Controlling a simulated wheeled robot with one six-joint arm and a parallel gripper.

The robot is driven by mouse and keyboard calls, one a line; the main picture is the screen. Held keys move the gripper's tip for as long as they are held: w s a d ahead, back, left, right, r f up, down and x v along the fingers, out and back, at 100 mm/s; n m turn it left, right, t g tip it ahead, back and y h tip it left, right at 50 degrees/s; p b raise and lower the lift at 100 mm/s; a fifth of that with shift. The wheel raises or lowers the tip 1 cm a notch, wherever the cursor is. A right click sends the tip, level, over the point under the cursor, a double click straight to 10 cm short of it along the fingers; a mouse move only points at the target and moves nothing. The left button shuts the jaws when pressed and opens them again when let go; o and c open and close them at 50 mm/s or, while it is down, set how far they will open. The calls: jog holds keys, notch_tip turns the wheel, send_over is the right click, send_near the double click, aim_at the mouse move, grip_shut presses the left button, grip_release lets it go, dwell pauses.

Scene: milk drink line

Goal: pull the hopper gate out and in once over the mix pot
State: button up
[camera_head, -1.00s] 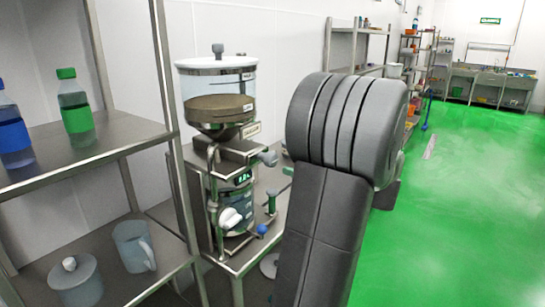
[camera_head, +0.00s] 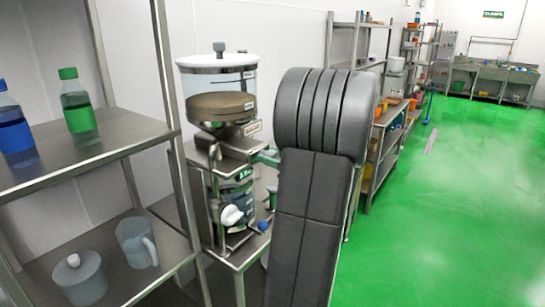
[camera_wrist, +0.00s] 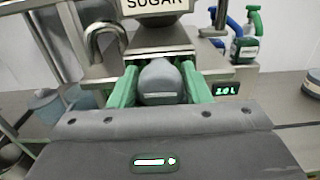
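The hopper (camera_head: 222,90) is a clear drum with a pale lid, part filled with brown material, above a metal frame. The wrist view shows a SUGAR plate (camera_wrist: 155,5) on it. The gate's grey rounded knob (camera_wrist: 161,82) sticks out toward my gripper (camera_wrist: 160,88). My green fingers stand on either side of the knob, very close to it; I cannot tell whether they press on it. In the head view my arm hides most of the gripper. A vessel (camera_head: 240,200), apparently the mix pot, stands under the hopper, partly hidden by the frame. The gate plate itself is hidden.
A steel shelf (camera_head: 100,140) on the left holds blue (camera_head: 14,130) and green (camera_head: 78,110) bottles, a lidded pot (camera_head: 80,280) and a jug (camera_head: 136,243). A small display (camera_wrist: 227,89) sits right of the knob. Green floor (camera_head: 440,220) is open on the right.

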grip_shut()
jog(key=p+v, duration=0.1)
jog(key=v, duration=0.6)
jog(key=shift+o, duration=1.1)
grip_release()
jog(key=shift+s+d, duration=0.1)
jog(key=shift+o, duration=1.1)
jog(key=shift+d, duration=0.1)
jog(key=b+v, duration=0.2)
jog(key=v, duration=1.2)
jog(key=shift+o, duration=0.2)
